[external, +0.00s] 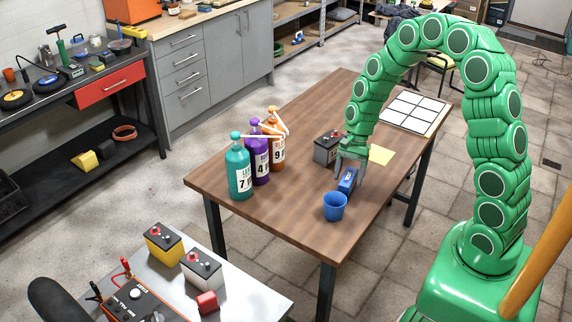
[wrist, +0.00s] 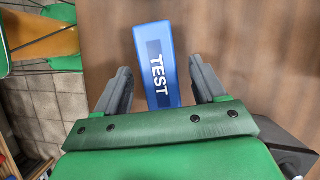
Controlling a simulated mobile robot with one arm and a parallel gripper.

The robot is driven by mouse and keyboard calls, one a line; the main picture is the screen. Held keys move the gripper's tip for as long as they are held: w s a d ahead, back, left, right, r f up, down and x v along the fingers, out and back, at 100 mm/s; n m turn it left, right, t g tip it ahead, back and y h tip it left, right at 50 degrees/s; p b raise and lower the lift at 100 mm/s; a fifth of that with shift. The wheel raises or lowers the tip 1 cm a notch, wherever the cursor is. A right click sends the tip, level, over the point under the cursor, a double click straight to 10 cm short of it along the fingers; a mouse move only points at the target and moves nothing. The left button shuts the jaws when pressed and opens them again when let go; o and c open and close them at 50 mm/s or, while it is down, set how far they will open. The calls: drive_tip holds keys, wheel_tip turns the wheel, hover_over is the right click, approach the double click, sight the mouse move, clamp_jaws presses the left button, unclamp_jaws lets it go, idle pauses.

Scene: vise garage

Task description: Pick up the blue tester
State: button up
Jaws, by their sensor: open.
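The blue tester (external: 347,180) is on the brown wooden table, just behind a blue cup. In the wrist view the tester (wrist: 157,65) is a blue block with "TEST" on a dark panel, lying between my two grey fingers. My gripper (external: 349,170) points down at the tester and is open. In the wrist view my gripper (wrist: 160,82) has one finger on each side of the tester, with a gap on both sides. The tester's near end is hidden behind the green gripper body.
The blue cup (external: 335,206) stands close in front of the tester. A dark battery (external: 326,148) is just behind my gripper, and a yellow sheet (external: 381,155) lies to its right. Teal (external: 238,170), purple (external: 259,155) and orange (external: 277,150) bottles stand left. The table's front left is clear.

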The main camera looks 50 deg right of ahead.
drive_tip(key=shift+f, duration=0.15)
drive_tip(key=shift+c, duration=0.4)
drive_tip(key=c, duration=1.1)
